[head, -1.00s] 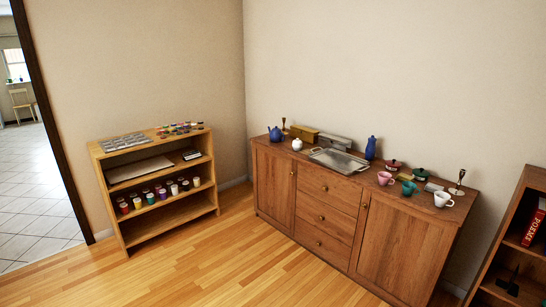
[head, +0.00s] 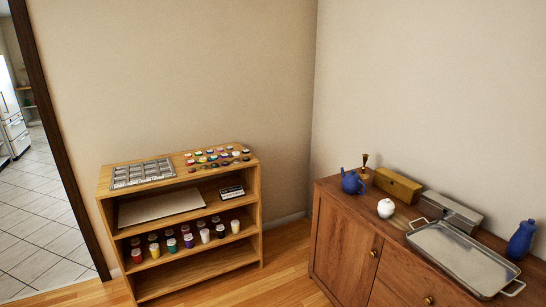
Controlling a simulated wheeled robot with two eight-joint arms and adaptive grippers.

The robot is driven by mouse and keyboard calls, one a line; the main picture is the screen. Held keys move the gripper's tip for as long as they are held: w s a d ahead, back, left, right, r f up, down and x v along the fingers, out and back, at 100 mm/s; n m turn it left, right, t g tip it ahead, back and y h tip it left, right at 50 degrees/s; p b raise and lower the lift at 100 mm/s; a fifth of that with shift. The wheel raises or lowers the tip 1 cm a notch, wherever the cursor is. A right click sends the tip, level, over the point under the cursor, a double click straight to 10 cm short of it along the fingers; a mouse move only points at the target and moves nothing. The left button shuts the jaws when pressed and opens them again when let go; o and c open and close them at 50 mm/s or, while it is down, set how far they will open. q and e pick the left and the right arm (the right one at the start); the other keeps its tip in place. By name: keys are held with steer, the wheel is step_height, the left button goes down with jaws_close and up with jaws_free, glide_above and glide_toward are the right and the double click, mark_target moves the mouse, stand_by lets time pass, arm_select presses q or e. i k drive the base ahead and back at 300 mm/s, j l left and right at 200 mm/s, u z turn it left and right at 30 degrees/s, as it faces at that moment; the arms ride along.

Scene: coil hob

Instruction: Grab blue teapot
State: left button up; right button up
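The blue teapot (head: 352,182) stands upright at the left end of the wooden sideboard's top, close to its edge. A small white lidded pot (head: 386,208) stands just to its right and nearer to me. Neither of my grippers shows in the head view, so nothing is seen touching the teapot.
The sideboard (head: 340,230) also bears a brass candlestick (head: 364,164), a yellow box (head: 397,186), a grey metal box (head: 450,211), a metal tray (head: 462,262) and a blue bottle (head: 522,239). A low shelf (head: 255,190) with paint jars stands left. A doorway opens at far left.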

mark_target(353, 183)
steer(key=i+z, duration=0.15)
steer(key=i, duration=0.5)
steer(key=i+j+z, duration=0.15)
steer(key=i, duration=0.45)
steer(key=i+l+z, duration=0.15)
steer(key=i+z, duration=0.6)
steer(key=i, duration=0.15)
steer(key=i+j+z, duration=0.2)
steer(key=i+z, duration=0.2)
steer(key=i, duration=0.05)
